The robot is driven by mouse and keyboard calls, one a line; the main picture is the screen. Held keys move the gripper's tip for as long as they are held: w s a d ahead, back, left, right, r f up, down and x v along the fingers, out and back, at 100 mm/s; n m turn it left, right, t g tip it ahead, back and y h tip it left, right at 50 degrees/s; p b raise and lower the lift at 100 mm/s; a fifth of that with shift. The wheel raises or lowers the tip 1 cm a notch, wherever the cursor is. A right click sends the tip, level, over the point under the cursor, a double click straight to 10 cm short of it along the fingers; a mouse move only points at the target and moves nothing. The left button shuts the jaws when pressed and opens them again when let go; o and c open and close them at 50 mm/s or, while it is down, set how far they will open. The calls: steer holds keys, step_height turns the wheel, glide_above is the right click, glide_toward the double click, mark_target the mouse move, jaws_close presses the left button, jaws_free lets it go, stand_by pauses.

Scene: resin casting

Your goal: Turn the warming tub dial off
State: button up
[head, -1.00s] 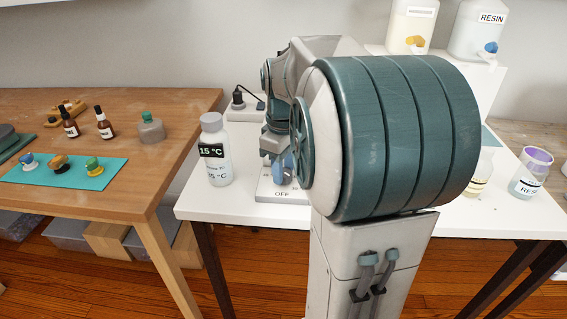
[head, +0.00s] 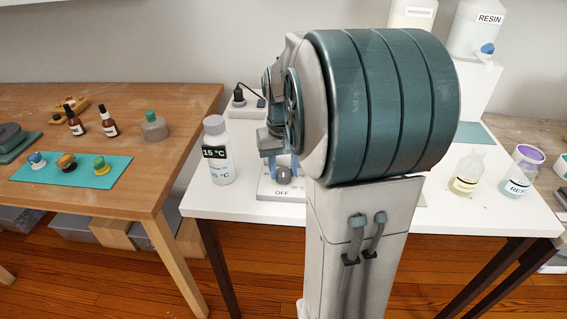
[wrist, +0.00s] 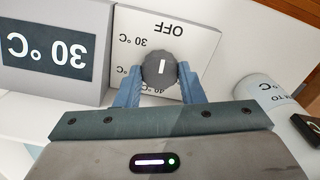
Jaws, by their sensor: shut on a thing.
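The grey round dial (wrist: 159,69) stands on a white panel (wrist: 196,42) marked OFF and with °C values; it also shows in the head view (head: 284,176) above the word OFF. In the wrist view, where the lettering is upside down, the dial's white mark lies along the line toward OFF; I cannot tell which end points. My gripper (wrist: 160,82) is shut on the dial, one blue finger on each side; in the head view my gripper (head: 283,168) is partly hidden by my arm. A grey box (wrist: 92,12) beside the panel has a dark display reading 30 °C.
A white bottle (head: 218,165) labelled 15 °C stands left of the panel, close to my gripper. A plug and socket (head: 240,97) are behind. Cups (head: 466,173) and a RESIN container (head: 477,35) are on the right, beyond my arm.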

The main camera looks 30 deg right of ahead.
mark_target(284, 172)
steer(key=shift+m, duration=0.5)
steer(key=o, duration=1)
step_height(284, 172, up, 14)
steer(key=p, duration=0.3)
